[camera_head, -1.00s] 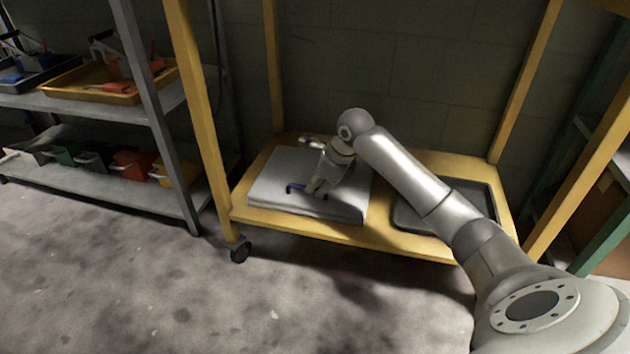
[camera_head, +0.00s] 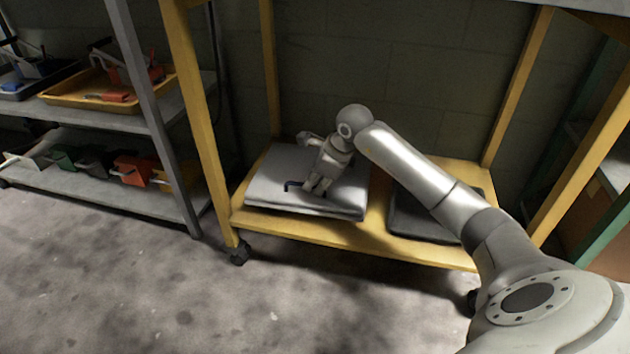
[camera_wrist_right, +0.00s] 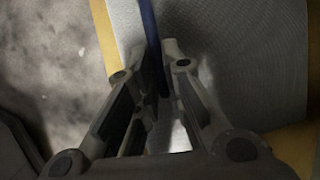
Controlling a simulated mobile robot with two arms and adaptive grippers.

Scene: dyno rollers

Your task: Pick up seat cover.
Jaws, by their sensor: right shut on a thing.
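The seat cover (camera_head: 265,190) is a grey, flat, padded piece on the left part of the yellow cart's low shelf. A dark blue strip (camera_head: 292,186) shows on its top. My right gripper (camera_head: 309,188) points down onto the cover and is shut on it at the blue strip. In the right wrist view the blue strip (camera_wrist_right: 152,40) runs between the fingers (camera_wrist_right: 160,90), with the grey woven cover (camera_wrist_right: 235,50) beside them. The exact grip is partly hidden by the fingers. My left gripper is not in view.
The yellow cart shelf (camera_head: 375,235) also holds a dark tray (camera_head: 410,222) on the right, partly behind my right arm. Yellow posts frame the cart. The floor in front is clear.

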